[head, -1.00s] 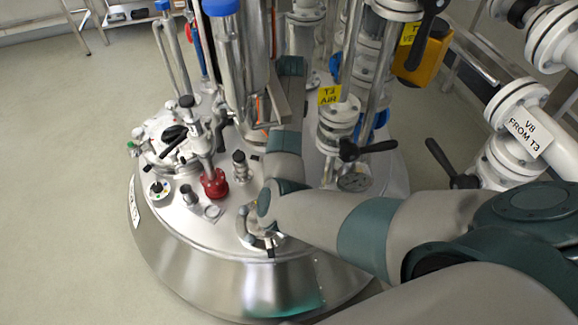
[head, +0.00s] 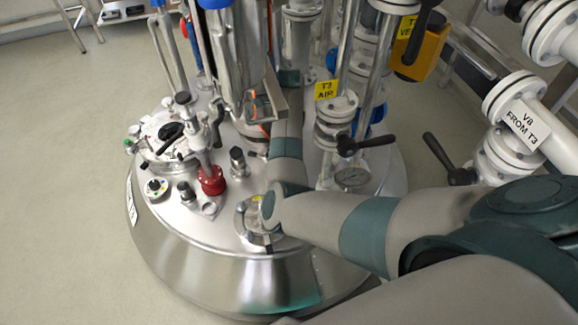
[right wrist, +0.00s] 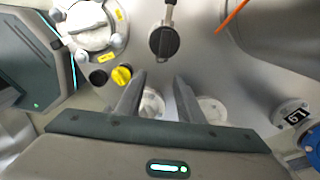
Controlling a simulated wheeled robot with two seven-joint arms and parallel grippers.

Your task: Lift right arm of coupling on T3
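The steel vessel lid (head: 225,222) fills the middle of the head view. A yellow tag reading T3 AIR (head: 327,90) hangs on a pipe above it. I cannot pick out the coupling's right arm with certainty. My right arm comes in from the right and reaches away over the lid; its gripper is hidden there. In the right wrist view my right gripper (right wrist: 160,76) is open, with nothing between its fingertips. A black handle (right wrist: 165,42) lies just beyond the tips, with a visible gap. My left gripper is not in view.
A red-based fitting (head: 212,182) and a flanged port (head: 168,140) stand on the lid. Steel pipes and black-handled valves (head: 347,145) crowd the back and right. A yellow cap (right wrist: 122,76) lies left of my right fingers.

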